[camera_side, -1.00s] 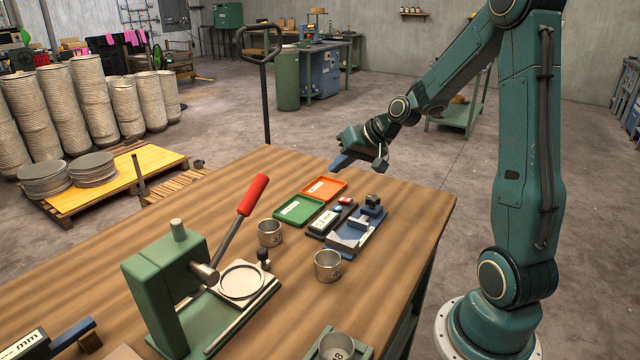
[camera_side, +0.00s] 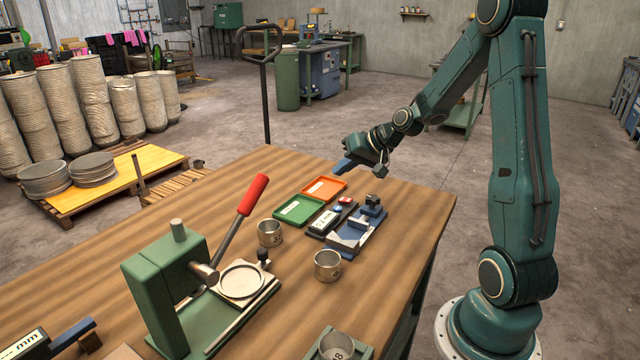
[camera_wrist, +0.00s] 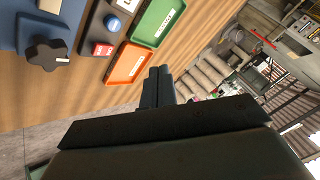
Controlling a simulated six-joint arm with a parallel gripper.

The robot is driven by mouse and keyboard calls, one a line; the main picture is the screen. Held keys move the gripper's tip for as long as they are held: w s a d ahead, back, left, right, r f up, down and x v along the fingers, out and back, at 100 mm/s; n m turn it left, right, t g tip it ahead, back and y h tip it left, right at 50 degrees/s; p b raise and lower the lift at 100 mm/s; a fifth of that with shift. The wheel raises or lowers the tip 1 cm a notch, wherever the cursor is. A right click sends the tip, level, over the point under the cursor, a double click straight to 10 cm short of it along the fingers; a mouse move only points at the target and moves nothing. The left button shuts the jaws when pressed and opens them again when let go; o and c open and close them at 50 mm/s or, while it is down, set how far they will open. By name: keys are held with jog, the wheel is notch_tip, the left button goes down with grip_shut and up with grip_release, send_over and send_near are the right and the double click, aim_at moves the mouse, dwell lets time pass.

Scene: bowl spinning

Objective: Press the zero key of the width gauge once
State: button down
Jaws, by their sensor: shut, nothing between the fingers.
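The width gauge (camera_side: 324,222) is a dark box with a pale display, lying on the table beside a blue fixture (camera_side: 350,235) with a black knob (camera_side: 373,199). In the wrist view the gauge (camera_wrist: 95,32) shows a round blue key (camera_wrist: 113,24) and a red key with white lettering (camera_wrist: 103,50). The lettering is too small to read surely, so I cannot tell which is the zero key. My gripper (camera_side: 341,167) is shut and empty, in the air above the table's far side, behind the gauge. In the wrist view its fingers (camera_wrist: 158,75) are together, apart from the keys.
A green tray (camera_side: 299,224) and an orange tray (camera_side: 340,184) lie left of and behind the gauge. Metal cups (camera_side: 328,266) stand nearer the camera. A green press (camera_side: 160,300) with a red-handled lever stands at the front left. The table's far-left stretch is clear.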

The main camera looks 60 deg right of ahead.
aim_at(337, 208)
jog(key=shift+f, duration=4.05)
jog(key=shift+f, duration=0.45)
jog(key=shift+s+a+f, duration=0.1)
jog(key=shift+s+f, duration=0.15)
jog(key=shift+f, duration=0.55)
dwell(0.7)
jog(key=shift+s+r, duration=0.1)
jog(key=shift+s+d+r, duration=0.15)
jog(key=shift+d+r, duration=0.05)
jog(key=shift+d, duration=0.05)
jog(key=shift+r, duration=0.15)
dwell(0.4)
jog(key=shift+r, duration=0.2)
jog(key=shift+w+r, duration=0.2)
jog(key=shift+r, duration=2.2)
